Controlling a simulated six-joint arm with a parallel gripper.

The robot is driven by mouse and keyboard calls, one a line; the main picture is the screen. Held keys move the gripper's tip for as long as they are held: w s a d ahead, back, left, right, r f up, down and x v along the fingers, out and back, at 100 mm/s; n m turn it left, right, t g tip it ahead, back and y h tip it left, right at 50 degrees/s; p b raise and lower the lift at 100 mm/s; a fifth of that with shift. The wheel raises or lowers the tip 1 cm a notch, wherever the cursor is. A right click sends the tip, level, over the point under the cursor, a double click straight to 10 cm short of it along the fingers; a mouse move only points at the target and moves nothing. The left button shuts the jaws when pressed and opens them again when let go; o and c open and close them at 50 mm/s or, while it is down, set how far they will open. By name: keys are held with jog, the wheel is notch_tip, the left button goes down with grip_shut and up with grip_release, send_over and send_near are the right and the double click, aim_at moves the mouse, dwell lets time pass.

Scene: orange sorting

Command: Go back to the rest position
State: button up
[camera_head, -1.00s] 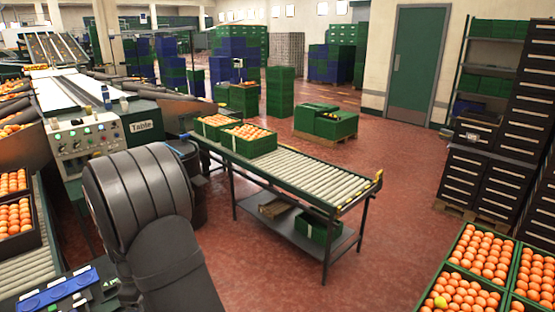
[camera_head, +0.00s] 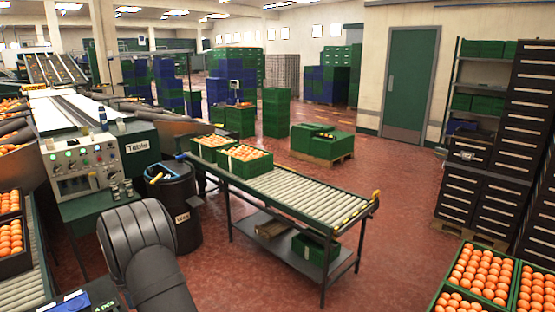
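My arm shows as dark grey rounded links at the lower left of the head view. My gripper is outside the picture, so whether it holds anything cannot be seen. Two green crates stand on the far end of the roller conveyor (camera_head: 300,193). The nearer crate (camera_head: 243,168) is full of oranges, and the farther crate (camera_head: 207,147) also holds oranges.
A dark waste bin (camera_head: 174,212) stands between my arm and the conveyor. A control panel (camera_head: 82,158) is at the left. Crates of oranges (camera_head: 484,268) sit at the lower right. Black drawer stacks (camera_head: 484,190) line the right. The red floor (camera_head: 400,225) between is open.

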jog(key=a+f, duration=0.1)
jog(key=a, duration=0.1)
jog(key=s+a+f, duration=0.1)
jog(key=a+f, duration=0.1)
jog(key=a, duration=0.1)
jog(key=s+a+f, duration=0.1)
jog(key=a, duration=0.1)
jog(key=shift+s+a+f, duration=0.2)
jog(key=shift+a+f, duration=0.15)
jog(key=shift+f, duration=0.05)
